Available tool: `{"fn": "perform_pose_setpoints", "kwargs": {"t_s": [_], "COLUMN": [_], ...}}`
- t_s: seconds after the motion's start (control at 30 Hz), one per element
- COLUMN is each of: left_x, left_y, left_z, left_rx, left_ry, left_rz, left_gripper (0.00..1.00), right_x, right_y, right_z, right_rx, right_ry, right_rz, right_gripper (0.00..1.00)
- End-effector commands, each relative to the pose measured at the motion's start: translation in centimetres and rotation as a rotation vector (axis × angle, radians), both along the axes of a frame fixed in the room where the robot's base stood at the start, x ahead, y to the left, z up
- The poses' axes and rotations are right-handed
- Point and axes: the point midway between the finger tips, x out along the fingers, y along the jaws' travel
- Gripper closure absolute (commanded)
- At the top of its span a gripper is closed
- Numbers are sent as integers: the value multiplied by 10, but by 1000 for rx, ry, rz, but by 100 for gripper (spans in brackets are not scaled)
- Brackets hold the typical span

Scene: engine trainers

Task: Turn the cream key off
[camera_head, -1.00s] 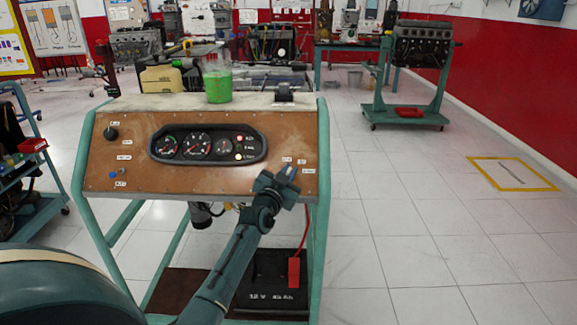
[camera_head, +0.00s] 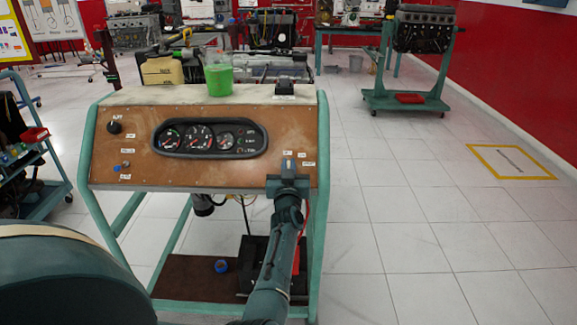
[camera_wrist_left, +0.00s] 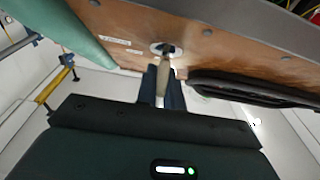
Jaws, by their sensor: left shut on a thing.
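The cream key (camera_wrist_left: 166,67) shows in the left wrist view between my left gripper's fingers, in front of a round, pale-rimmed lock (camera_wrist_left: 156,47) in the brown panel. My left gripper (camera_wrist_left: 164,84) is shut on the key. My right gripper is not in view.
A black battery (camera_head: 257,258) sits low in the frame. A tool cart (camera_head: 25,165) stands at the left.

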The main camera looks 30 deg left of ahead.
Motion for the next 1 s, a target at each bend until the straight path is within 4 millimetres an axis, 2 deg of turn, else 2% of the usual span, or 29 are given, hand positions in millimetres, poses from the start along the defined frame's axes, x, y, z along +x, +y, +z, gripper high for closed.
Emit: {"fn": "perform_pose_setpoints", "kwargs": {"t_s": [0.27,0.3,0.57,1.0], "left_x": [0,0,0,-1], "left_y": [0,0,0,0], "left_z": [0,0,0,0], "left_rx": [-3,-3,-2,-1], "left_ry": [-1,-2,-1,-1], "left_rz": [0,0,0,0], "left_gripper": [100,90,69,69], "right_x": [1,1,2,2], "right_y": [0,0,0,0], "right_z": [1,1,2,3], "right_rx": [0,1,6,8], "right_ry": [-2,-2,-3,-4], "right_rz": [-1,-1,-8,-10], "right_gripper": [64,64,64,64]}}
